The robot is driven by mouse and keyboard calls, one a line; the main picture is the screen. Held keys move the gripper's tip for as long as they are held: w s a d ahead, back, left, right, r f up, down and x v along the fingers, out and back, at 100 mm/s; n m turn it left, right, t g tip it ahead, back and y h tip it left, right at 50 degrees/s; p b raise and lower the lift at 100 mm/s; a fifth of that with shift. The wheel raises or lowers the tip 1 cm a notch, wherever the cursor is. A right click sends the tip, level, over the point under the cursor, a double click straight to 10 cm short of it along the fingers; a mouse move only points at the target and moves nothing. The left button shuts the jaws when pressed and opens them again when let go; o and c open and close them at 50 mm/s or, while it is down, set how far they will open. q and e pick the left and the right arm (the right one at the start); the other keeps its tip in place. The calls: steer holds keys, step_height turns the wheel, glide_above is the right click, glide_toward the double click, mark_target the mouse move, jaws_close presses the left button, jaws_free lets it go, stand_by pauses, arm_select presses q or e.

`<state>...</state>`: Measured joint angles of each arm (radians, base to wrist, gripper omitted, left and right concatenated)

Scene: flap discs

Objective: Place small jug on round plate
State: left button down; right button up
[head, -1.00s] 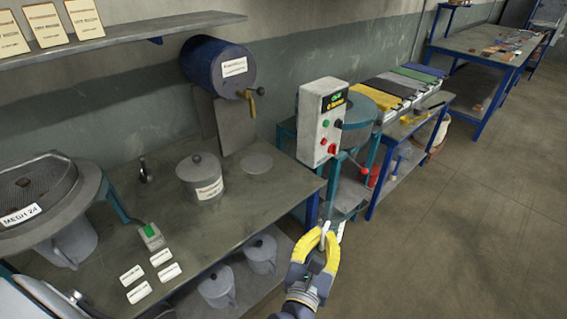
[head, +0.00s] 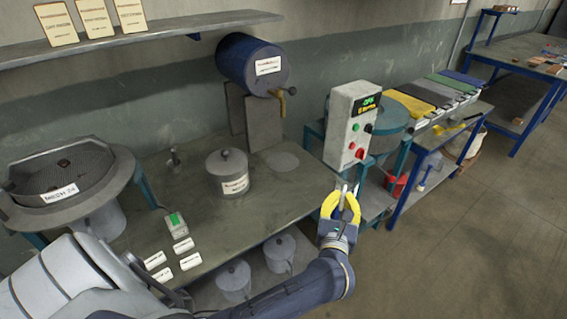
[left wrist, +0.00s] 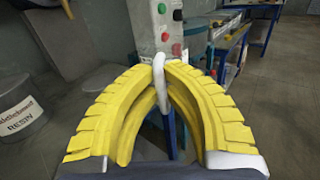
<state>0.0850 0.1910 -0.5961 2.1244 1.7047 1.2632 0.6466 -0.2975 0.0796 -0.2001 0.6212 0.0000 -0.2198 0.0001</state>
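A flat grey round plate (head: 284,162) lies on the workbench below the barrel's tap, with nothing on it. Two grey lidded jugs with side handles, one left (head: 234,281) and one right (head: 280,251), stand on the shelf under the bench; I cannot tell which is the small jug. My left gripper (head: 342,198) has yellow fingers and is in the air off the bench's right end, right of the plate. Its fingertips come close together in the left wrist view (left wrist: 162,72). My right gripper is out of view.
A labelled lidded pot (head: 228,172) stands left of the plate. A blue barrel (head: 252,63) with a tap is above. A control box (head: 350,124) rises just beyond my gripper. A sieve (head: 68,175) and several white cards are at the left. Floor at right is clear.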

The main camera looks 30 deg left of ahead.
arm_select(q)
steer(key=w+a+r+n+g+y, duration=0.1)
steer(key=w+a+n+g+y, duration=0.15)
steer(key=w+a, duration=0.45)
steer(key=w+a+r+n+g+y, duration=0.15)
steer(key=a+y, duration=0.25)
steer(key=a, duration=0.7)
steer(key=w+a+r+n+g+y, duration=0.1)
steer(key=w+a+n+y, duration=0.15)
steer(key=w+a, duration=0.5)
steer(key=shift+y, duration=0.3)
steer(key=shift+s+a+f, duration=0.25)
steer(key=shift+a+f, duration=0.1)
steer(key=shift+f, duration=1.25)
steer(key=shift+s+a+f, duration=0.3)
steer(key=shift+f, duration=1.3)
steer(key=shift+s+a+f, duration=0.25)
steer(key=shift+a+f, duration=0.1)
steer(key=shift+f, duration=1.25)
steer(key=shift+f, duration=0.15)
steer(key=shift+f, duration=0.2)
